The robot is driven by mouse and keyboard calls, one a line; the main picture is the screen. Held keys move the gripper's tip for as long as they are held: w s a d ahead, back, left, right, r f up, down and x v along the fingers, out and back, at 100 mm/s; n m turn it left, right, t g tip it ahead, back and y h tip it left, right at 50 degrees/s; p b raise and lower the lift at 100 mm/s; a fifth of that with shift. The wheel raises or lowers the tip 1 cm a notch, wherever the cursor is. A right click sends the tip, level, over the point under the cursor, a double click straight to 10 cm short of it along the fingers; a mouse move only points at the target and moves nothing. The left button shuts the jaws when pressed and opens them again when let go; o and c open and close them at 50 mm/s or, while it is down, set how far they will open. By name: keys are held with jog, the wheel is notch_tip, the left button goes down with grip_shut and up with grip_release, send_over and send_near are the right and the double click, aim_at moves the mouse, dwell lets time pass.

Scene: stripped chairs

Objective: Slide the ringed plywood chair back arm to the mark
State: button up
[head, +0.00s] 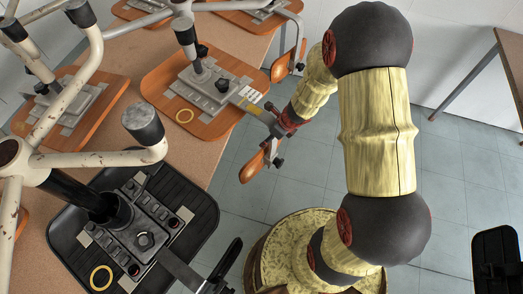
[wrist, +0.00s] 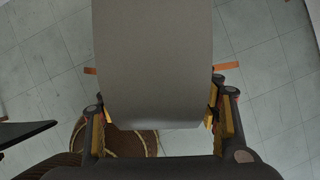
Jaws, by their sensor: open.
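My gripper (head: 277,124) is at the bar's outer end. In the wrist view, a wide grey surface, apparently the back arm (wrist: 155,60), lies between my open fingers (wrist: 158,100). Contact is unclear.
A black upturned seat (head: 70,238) with another yellow ring (head: 101,278) is in front. More upturned plywood seats and white chair legs (head: 75,160) crowd the table (head: 222,135). Tiled floor (head: 460,170) is open at right, with another table (head: 475,70) and a black chair part (head: 497,255).

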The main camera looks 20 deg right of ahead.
jog(key=p+v, duration=0.4)
jog(key=v, duration=0.2)
jog(key=shift+p, duration=0.35)
dwell(0.5)
